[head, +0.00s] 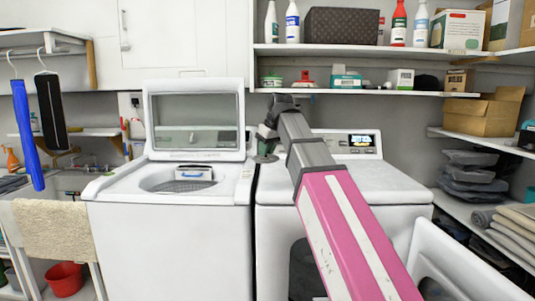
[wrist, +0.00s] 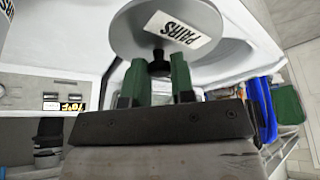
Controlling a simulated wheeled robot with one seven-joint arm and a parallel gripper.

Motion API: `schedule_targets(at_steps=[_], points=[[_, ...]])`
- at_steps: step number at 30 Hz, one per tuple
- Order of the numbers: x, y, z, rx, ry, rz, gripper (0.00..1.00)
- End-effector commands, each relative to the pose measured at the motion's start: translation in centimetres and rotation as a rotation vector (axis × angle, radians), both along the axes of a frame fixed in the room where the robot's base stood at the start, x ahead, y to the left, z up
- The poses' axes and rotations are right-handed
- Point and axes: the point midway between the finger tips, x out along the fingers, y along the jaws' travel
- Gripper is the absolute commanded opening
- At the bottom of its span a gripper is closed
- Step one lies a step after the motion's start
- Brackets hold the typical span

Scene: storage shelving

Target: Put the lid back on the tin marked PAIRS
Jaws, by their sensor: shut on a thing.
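A round grey lid with a white label reading PAIRS (wrist: 139,18) fills the top middle of the wrist view. My gripper (wrist: 158,68) has two green fingers shut around the lid's black knob. In the head view my gripper (head: 267,138) is small and partly hidden by my arm, near the gap between the washer and the dryer. A flat grey disc (head: 265,158) at its tip appears to be the lid. I cannot make out a tin marked PAIRS in either view. A container with partly cut-off lettering (wrist: 5,15) shows at the wrist view's upper left edge.
The washer (head: 170,235) stands left with its lid raised. The dryer top (head: 385,180) is beside it, partly behind my arm, and its door (head: 462,262) hangs open. Shelves (head: 370,92) above hold bottles and boxes. A cardboard box (head: 480,115) sits at right.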

Motion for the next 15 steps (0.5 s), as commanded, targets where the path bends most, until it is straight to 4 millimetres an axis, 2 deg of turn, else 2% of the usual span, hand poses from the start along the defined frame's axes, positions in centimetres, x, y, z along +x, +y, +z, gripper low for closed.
schedule_targets(at_steps=[5,15], points=[[2.9,-3.2,1.5,0.001,0.001,-0.015,0.01],[8.0,-11.1,4.6,0.000,0.000,-0.039,0.01]])
